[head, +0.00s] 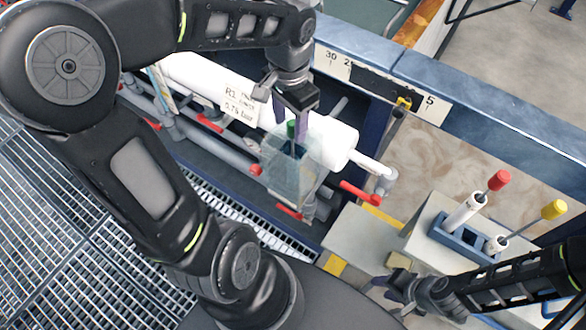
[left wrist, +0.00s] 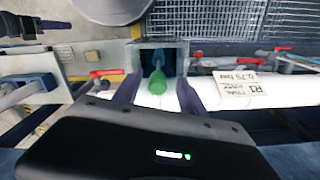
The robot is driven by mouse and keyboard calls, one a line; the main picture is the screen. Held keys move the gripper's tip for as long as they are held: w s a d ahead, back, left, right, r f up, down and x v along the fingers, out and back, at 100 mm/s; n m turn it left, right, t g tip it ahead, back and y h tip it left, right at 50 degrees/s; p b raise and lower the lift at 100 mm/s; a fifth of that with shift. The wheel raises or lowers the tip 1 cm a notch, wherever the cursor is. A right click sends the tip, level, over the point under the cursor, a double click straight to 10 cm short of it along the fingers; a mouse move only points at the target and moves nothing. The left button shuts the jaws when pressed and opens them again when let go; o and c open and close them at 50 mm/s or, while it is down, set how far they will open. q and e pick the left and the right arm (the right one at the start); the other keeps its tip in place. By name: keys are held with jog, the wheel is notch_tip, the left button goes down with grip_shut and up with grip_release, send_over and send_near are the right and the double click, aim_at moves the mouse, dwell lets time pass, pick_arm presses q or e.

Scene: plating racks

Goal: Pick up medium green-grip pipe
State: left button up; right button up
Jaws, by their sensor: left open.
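The green-grip pipe stands in a clear, bluish container (head: 290,172) in the head view. Its green grip (head: 291,128) points up, and its lower part shows only dimly through the container wall. In the left wrist view the green grip (left wrist: 157,83) shows between my two fingers. My left gripper (head: 297,110) is open, directly above the grip, pointing down. I cannot tell whether the fingers touch it. My right gripper (head: 392,280) is low at the right, beside a grey box, empty as far as I see; its jaw opening is unclear.
A blue rack (head: 462,240) on the grey box holds a red-grip pipe (head: 499,181) and a yellow-grip pipe (head: 553,210). A white pipe (head: 340,143) with a label (head: 240,103) and red-handled valves (head: 358,192) runs close beside the container. A blue beam (head: 480,105) lies behind.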

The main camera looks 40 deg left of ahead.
aim_at(292, 136)
pick_arm(q)
jog(key=shift+w+d+f+p, duration=0.15)
jog(key=shift+f+p, duration=0.2)
jog(key=shift+f, duration=2.25)
grip_shut()
